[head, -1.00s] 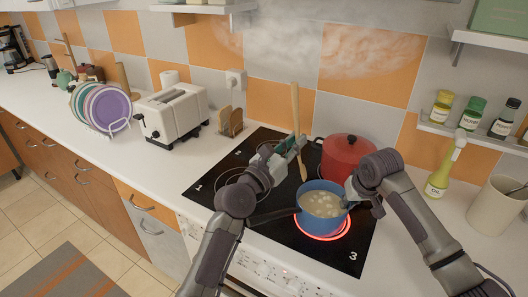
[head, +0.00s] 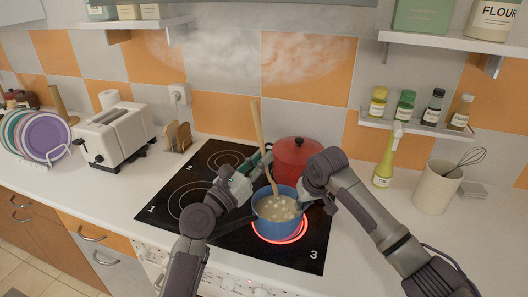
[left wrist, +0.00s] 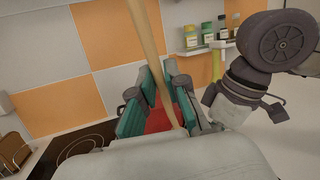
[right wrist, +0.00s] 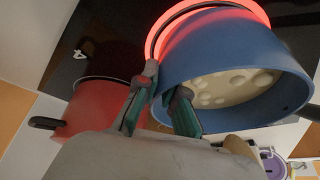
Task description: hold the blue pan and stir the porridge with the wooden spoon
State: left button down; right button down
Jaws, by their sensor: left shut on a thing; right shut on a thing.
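The blue pan (head: 275,231) stands on the glowing front burner, with pale, lumpy porridge (head: 284,213) inside. My right gripper (head: 304,196) is shut on the pan at its right side. In the right wrist view its fingers (right wrist: 165,84) close at the pan's edge; the exact grip is partly hidden. My left gripper (head: 263,168) is shut on the wooden spoon (head: 257,122) behind and above the pan. The spoon leans with its top to the left, and its lower end reaches inside the pan's opening. In the left wrist view the handle (left wrist: 148,45) passes between the fingers.
A red lidded pot (head: 297,155) stands close behind the pan. The black cooktop (head: 165,215) is free to the left. A toaster (head: 115,135) is further left. An oil bottle (head: 385,165) and a utensil crock (head: 437,188) stand right. Steam hangs above.

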aim_at(272, 182)
pick_arm(q)
jog(key=shift+s+d+f, duration=0.1)
jog(key=shift+d+f, duration=0.15)
jog(key=shift+f, duration=1.2)
jog(key=shift+s+d+f, duration=0.1)
jog(key=shift+d+f, duration=0.1)
jog(key=shift+f, duration=1.3)
jog(key=shift+d+f, duration=0.25)
jog(key=shift+f, duration=1.2)
jog(key=shift+w, duration=0.15)
